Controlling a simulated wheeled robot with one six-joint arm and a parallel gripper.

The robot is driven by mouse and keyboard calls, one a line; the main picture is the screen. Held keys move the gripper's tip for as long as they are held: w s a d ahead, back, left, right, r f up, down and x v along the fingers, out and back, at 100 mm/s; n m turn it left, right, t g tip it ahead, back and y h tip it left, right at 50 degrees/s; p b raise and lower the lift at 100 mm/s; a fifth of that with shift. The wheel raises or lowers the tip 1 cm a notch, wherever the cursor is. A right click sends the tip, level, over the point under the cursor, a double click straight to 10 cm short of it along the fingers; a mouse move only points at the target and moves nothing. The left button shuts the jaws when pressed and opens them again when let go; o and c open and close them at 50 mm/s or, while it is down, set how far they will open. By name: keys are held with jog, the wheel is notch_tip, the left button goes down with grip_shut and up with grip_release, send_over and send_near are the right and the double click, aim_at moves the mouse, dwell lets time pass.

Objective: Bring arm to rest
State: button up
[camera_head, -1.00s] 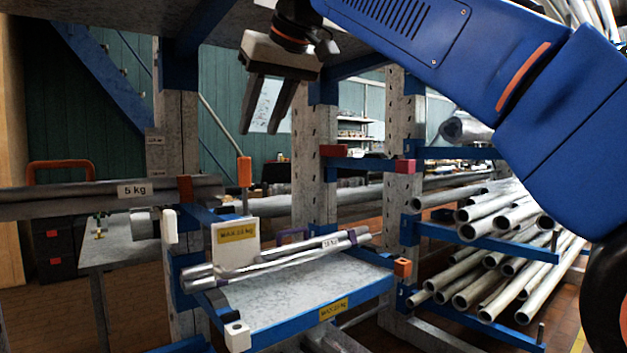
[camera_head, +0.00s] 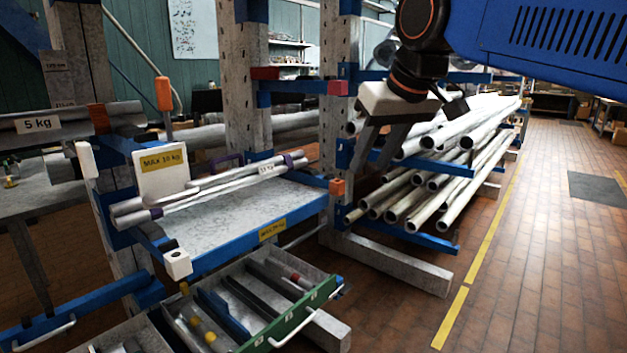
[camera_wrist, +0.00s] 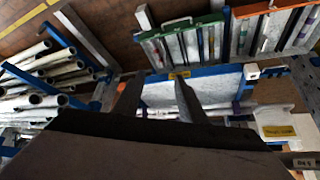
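My arm is blue, and its pale grey gripper (camera_head: 372,160) hangs in front of the pipe rack, fingers pointing down. In the wrist view my gripper (camera_wrist: 156,90) has its two fingers apart, with nothing held between them. The gripper stands clear of the shelf (camera_head: 215,212), to its right in the head view. The fingers cover some of the pipes behind them.
A bundle of tubes (camera_head: 225,183) lies on the shelf beside a "MAX 10 kg" sign (camera_head: 163,172). Below, a drawer (camera_head: 290,322) with a green front stands pulled out. Grey pipes (camera_head: 445,185) fill the rack at right. The brick floor (camera_head: 540,250) on the right is clear.

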jog(key=s+d+f+m, duration=0.1)
jog(key=s+d+f, duration=0.5)
jog(key=f, duration=0.4)
jog(key=s+d+f+m+h, duration=0.1)
jog(key=s+d+f+m, duration=0.1)
jog(key=s+d+f, duration=0.4)
jog(key=s+d+f+m+g+h, duration=0.1)
jog(key=s+d+f, duration=0.5)
jog(key=f, duration=0.9)
jog(key=shift+s+f+m, duration=0.3)
jog(key=shift+s, duration=0.1)
